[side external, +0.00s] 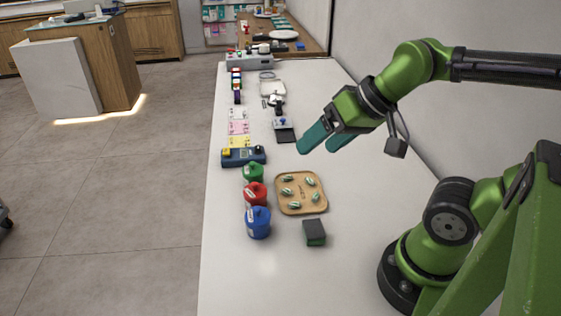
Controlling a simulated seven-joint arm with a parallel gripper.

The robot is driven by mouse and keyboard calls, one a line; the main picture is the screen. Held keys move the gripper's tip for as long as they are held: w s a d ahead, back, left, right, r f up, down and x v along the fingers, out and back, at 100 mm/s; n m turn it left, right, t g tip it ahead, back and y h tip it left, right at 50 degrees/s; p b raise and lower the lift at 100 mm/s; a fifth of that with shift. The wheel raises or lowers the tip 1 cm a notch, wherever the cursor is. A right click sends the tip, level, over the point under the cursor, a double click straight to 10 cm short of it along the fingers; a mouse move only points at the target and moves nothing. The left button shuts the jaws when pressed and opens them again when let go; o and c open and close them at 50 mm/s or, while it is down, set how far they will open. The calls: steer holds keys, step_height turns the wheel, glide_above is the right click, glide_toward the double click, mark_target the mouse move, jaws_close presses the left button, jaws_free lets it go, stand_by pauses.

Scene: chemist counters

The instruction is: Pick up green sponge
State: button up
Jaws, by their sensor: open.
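A green sponge (314,239) with a dark grey top lies on the white counter, at the near side of the wooden tray. My gripper (318,142) has teal fingers and is open, with nothing seen between them. It is above the counter, farther back than the tray and well apart from the sponge.
A wooden tray (282,207) holds several striped pieces. Green (253,174), red (255,193) and blue (258,223) canisters stand left of it. A blue device (235,158) and other items line the back. The white counter (260,285) is clear in front.

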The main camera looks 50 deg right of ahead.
steer(key=m+g, duration=0.5)
steer(key=g, duration=0.4)
glide_above(314, 227)
steer(key=w+d, duration=0.1)
steer(key=d, duration=0.1)
steer(key=w+d+x, duration=0.1)
steer(key=x, duration=0.5)
steer(key=w+d+x, duration=0.1)
steer(key=x, duration=0.5)
steer(key=d+f+x, duration=0.1)
steer(key=x, duration=0.5)
steer(key=shift+w+d, duration=0.1)
steer(key=shift+w, duration=0.35)
steer(key=shift+g, duration=0.3)
steer(key=f, duration=0.1)
steer(key=a+f, duration=0.1)
steer(key=f, duration=0.1)
steer(key=shift+s+a+f, duration=0.4)
steer(key=shift+a+f, duration=0.1)
steer(key=shift+f, duration=0.45)
steer(key=c, duration=1.1)
